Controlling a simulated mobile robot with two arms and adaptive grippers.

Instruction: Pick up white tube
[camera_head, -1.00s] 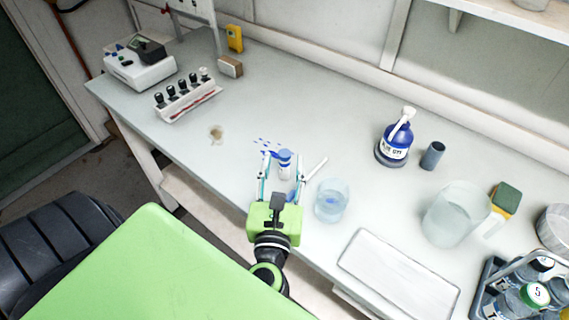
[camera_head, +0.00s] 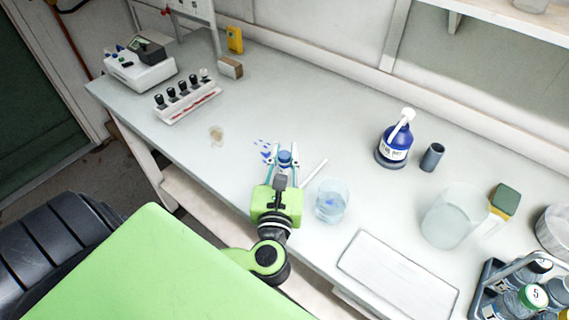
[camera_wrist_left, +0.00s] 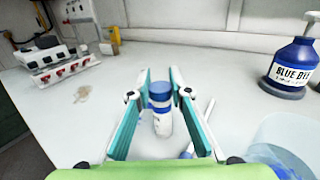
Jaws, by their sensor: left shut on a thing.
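The white tube (camera_wrist_left: 162,124) with a blue cap stands upright on the bench between the fingers of my left gripper (camera_head: 285,153). In the head view its blue cap (camera_head: 285,158) shows between the fingertips, and most of its white body is hidden. My left gripper is shut on it, with one finger on each side in the left wrist view. I cannot tell whether the tube's base still touches the bench. My right gripper is in neither view.
A blue bottle (camera_head: 394,146), a grey cylinder (camera_head: 432,157) and a jug (camera_head: 454,216) stand farther right.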

